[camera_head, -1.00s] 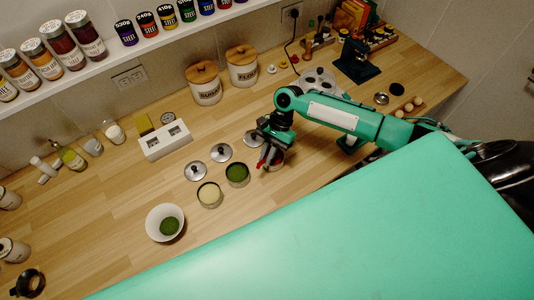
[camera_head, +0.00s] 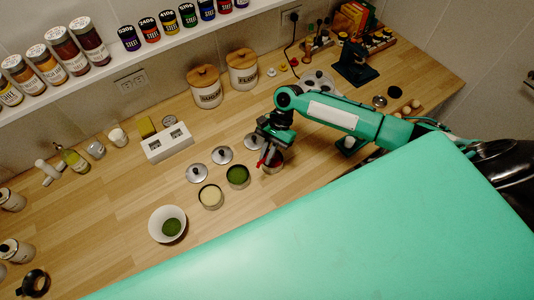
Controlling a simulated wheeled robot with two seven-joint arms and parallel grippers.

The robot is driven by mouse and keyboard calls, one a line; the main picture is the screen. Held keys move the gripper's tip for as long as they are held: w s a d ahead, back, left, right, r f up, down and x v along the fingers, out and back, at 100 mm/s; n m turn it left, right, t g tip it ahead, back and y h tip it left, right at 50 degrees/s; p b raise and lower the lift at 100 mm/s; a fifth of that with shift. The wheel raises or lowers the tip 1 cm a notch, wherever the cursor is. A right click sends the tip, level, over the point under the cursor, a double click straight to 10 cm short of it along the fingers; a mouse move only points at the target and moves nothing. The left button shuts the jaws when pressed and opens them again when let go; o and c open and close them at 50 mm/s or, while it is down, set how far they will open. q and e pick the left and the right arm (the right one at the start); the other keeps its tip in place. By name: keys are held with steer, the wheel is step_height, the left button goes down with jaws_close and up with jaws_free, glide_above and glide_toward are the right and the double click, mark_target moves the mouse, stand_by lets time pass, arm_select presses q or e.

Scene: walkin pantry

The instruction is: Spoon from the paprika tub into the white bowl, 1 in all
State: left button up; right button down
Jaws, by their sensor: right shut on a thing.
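The white bowl (camera_head: 155,234) stands at the lower left with green powder in it. The paprika tub (camera_head: 276,167) is the rightmost of three open round tubs, mostly hidden under my right gripper. My right gripper (camera_head: 266,156) points down over this tub, shut on a small red-handled thing (camera_head: 262,160) that looks like the spoon. The spoon's bowl end is hidden, so I cannot tell whether it carries powder. My left gripper is out of view.
A tub of green powder (camera_head: 237,176) and a tub of cream powder (camera_head: 211,196) stand between the paprika tub and the bowl. Metal lids (camera_head: 197,173) lie behind them. A white block (camera_head: 166,144) stands further back. The counter right of the bowl's front is clear.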

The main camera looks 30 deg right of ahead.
steer(key=shift+r, duration=2.65)
